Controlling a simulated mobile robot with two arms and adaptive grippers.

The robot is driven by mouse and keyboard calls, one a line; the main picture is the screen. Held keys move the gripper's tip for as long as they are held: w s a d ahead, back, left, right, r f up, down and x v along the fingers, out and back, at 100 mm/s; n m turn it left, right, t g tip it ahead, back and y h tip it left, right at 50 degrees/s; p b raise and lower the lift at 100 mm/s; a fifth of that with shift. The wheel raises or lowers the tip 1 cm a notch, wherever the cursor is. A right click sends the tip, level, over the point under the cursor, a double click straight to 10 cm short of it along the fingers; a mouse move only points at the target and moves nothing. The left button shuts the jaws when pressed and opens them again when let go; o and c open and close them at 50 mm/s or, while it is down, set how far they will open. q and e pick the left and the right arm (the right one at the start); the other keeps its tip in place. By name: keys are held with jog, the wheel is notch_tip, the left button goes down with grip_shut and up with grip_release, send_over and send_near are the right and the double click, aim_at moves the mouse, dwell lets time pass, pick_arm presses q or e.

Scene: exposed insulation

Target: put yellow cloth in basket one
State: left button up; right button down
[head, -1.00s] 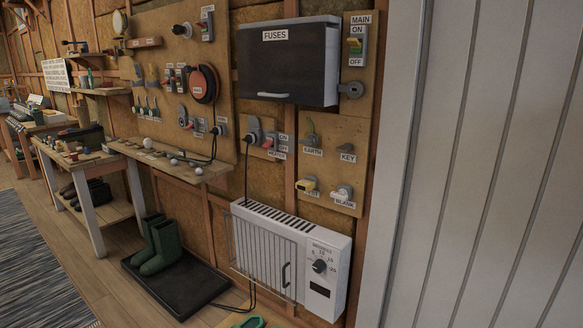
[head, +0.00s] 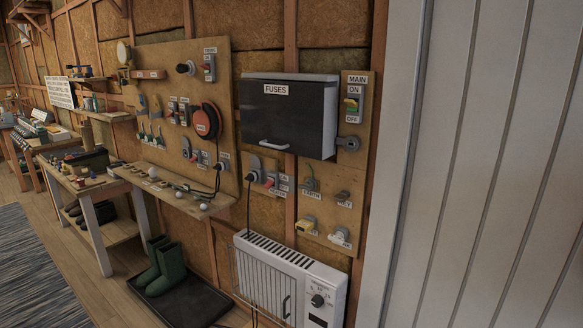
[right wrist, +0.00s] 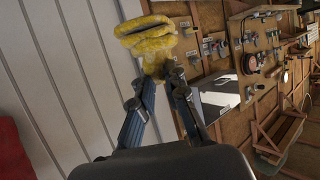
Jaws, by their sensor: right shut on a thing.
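The yellow cloth (right wrist: 150,40) shows in the right wrist view as a thick, folded, fuzzy bundle. My right gripper (right wrist: 156,80), with two blue and dark fingers, is shut on its lower end. The cloth sticks out past the fingertips, held in the air in front of the white panelled wall. Neither gripper shows in the head view. No basket can be seen in either view now.
In the head view, a fuse box (head: 288,118) hangs above a white heater (head: 285,275). Green boots (head: 165,268) stand on a black tray (head: 190,305). A workbench (head: 95,190) is at left, a white panelled wall (head: 490,170) at right. Something red (right wrist: 12,155) shows in the wrist view.

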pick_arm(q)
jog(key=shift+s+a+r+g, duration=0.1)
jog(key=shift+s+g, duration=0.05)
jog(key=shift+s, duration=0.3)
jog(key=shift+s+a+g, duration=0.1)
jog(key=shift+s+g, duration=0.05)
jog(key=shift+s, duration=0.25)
